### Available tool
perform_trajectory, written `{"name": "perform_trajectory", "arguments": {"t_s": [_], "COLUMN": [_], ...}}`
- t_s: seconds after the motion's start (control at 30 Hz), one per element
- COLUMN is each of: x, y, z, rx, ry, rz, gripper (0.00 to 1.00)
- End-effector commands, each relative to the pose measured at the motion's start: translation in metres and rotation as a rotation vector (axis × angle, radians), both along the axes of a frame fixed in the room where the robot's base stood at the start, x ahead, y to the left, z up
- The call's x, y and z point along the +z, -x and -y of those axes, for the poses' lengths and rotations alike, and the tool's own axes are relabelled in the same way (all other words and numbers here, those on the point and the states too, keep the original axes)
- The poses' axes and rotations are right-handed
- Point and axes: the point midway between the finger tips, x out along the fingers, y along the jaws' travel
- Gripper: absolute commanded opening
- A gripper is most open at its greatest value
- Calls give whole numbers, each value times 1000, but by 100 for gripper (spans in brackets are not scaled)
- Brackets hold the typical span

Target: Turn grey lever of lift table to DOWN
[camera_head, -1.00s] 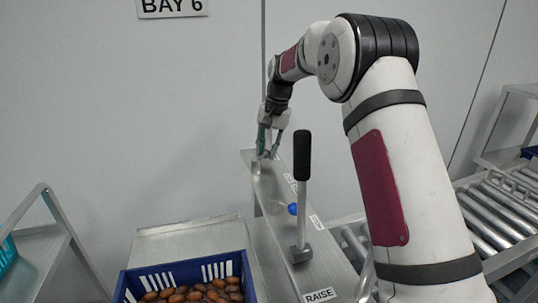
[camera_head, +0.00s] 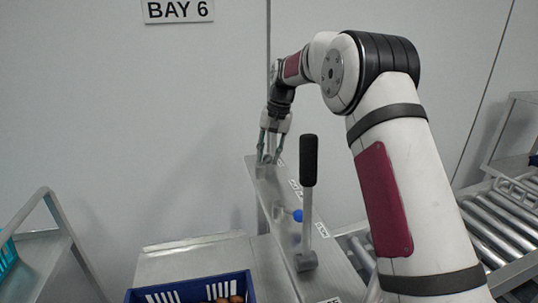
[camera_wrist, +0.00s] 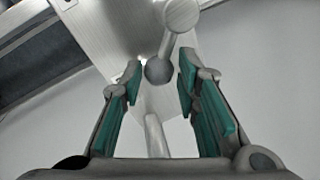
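A metal control panel (camera_head: 262,205) stands beside the lift table (camera_head: 195,255). A grey lever shows in the wrist view as a round knob (camera_wrist: 182,15) on a short rod, running to a grey ball (camera_wrist: 158,70). My gripper (camera_head: 268,158) points down at the far end of the panel. In the wrist view my gripper (camera_wrist: 160,78) has its teal-padded fingers apart, with the grey ball between and slightly beyond them; I see no clear contact. In the head view the fingers hide most of this lever. The label beside it is unreadable.
A tall black-handled lever (camera_head: 308,165) rises upright from the panel's near part, with a blue knob (camera_head: 298,215) behind it. A blue crate (camera_head: 180,290) with dates sits on the lift table. Roller conveyors (camera_head: 495,225) lie right, a metal stand (camera_head: 45,250) left.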

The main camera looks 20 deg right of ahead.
Motion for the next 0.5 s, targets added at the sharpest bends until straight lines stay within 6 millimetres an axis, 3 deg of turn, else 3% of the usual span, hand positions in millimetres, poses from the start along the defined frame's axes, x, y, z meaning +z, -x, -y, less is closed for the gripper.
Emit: {"name": "perform_trajectory", "arguments": {"t_s": [0.33,0.5], "x": [0,16], "y": [1,1], "z": [0,3], "rx": [0,-1], "ry": [0,0], "rz": [-3,1], "gripper": [42,42]}}
